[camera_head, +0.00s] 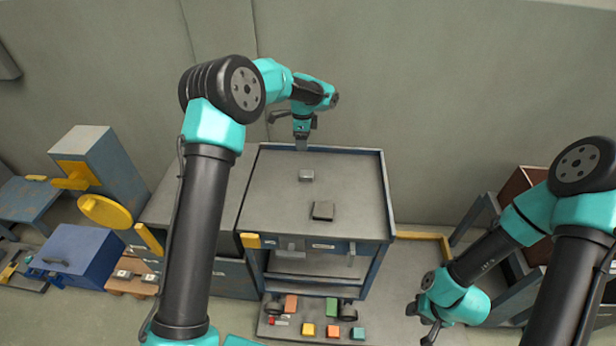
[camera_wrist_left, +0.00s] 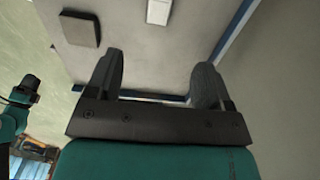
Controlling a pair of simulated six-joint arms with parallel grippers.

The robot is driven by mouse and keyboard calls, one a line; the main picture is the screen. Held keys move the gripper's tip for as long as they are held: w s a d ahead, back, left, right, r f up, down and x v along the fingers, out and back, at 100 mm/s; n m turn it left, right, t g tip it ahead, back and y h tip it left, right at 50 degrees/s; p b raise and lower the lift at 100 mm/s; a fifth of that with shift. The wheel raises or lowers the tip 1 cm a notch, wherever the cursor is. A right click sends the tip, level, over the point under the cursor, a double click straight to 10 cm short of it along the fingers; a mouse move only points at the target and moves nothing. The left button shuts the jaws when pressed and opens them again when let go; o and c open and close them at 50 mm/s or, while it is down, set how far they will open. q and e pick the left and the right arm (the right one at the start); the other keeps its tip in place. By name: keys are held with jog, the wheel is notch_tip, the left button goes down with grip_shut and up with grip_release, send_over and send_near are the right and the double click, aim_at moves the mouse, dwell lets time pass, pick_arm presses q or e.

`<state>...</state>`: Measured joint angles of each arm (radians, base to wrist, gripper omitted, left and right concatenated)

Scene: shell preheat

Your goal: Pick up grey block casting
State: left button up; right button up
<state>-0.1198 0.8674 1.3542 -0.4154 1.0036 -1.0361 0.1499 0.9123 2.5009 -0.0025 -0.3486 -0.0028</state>
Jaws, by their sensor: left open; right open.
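A small light grey block (camera_head: 306,175) lies on the grey top of the cart, near its far side. It also shows in the left wrist view (camera_wrist_left: 158,12), at the top edge beyond my fingertips. A larger, darker flat grey block (camera_head: 323,210) lies nearer the front, and it shows at upper left in the left wrist view (camera_wrist_left: 80,27). My left gripper (camera_head: 302,145) is at the cart's far edge, behind the light block and apart from it. In the left wrist view its fingers (camera_wrist_left: 160,62) are open and empty. My right gripper (camera_head: 432,328) is low at the right, off the cart, open.
The cart top (camera_head: 270,205) has a raised rim and is otherwise clear. Several small coloured blocks lie on the lower platform (camera_head: 268,328) in front. A blue box (camera_head: 75,255) and a grey cabinet with a yellow disc (camera_head: 105,211) stand at the left.

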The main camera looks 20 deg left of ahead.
pick_arm(q)
send_over(305, 174)
jog(key=f, duration=1.2)
jog(key=shift+w+a, duration=0.1)
jog(key=shift+a, duration=0.2)
jog(key=shift+d+f, duration=0.15)
jog(key=shift+f, duration=1.15)
jog(key=shift+d+f, duration=0.1)
jog(key=shift+f, duration=1.2)
jog(key=c, duration=1.1)
